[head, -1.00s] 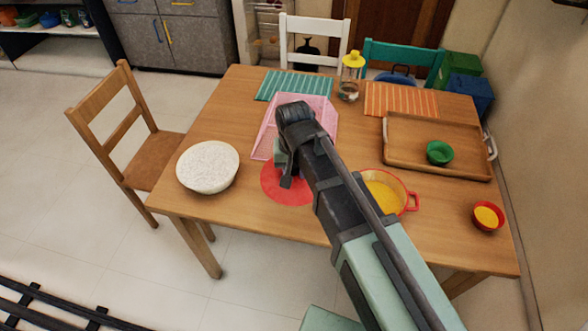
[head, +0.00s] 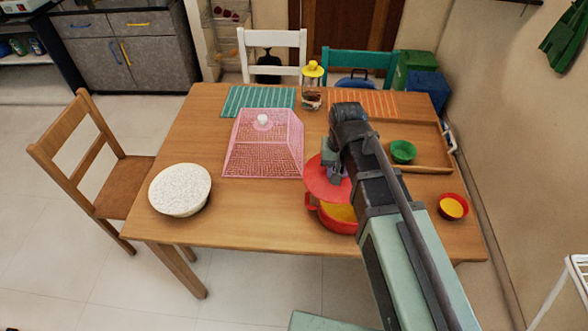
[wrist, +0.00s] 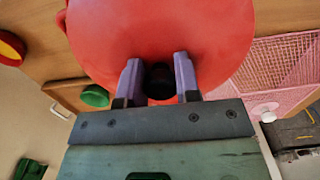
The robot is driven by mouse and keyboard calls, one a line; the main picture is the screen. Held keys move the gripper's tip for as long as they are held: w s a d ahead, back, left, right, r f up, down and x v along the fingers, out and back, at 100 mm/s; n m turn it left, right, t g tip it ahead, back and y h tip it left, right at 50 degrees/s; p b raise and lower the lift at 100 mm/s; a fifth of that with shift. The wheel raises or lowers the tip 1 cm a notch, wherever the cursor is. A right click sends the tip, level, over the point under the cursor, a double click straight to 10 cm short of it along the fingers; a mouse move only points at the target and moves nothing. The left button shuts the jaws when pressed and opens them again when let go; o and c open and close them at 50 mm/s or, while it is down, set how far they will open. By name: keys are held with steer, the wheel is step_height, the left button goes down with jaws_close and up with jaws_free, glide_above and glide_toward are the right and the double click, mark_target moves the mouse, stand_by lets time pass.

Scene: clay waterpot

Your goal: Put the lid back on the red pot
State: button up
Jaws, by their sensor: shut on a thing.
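The red lid (head: 322,180) is a flat round disc, held by my gripper (head: 335,172) above and a little behind the red pot (head: 316,205). In the wrist view my gripper (wrist: 158,82) is shut on the dark knob (wrist: 159,78) of the lid (wrist: 160,25), which fills the upper middle. The pot stands near the front edge of the table, with yellow contents (head: 343,212) and a red handle at its left. My arm hides its right side. The lid overlaps the pot's back part in the head view; I cannot tell whether they touch.
A pink mesh food cover (head: 264,145) stands left of the pot. A white speckled bowl (head: 180,190) is at the front left. A wooden tray (head: 428,158) with a green bowl (head: 402,151) lies behind my arm. A small red bowl (head: 453,206) is at right.

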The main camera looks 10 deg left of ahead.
steer(key=shift+n, duration=0.4)
steer(key=d, duration=0.2)
steer(key=d+f, duration=0.1)
steer(key=d, duration=0.1)
steer(key=shift+s+d+b, duration=0.1)
steer(key=shift+d+b, duration=0.05)
steer(key=shift+b, duration=0.15)
steer(key=shift+s+d+n, duration=0.15)
steer(key=shift+n, duration=0.85)
step_height(320, 180, down, 6)
steer(key=b, duration=0.6)
steer(key=shift+f, duration=0.15)
steer(key=shift+f, duration=0.15)
steer(key=o, duration=1.6)
steer(key=shift+c, duration=0.2)
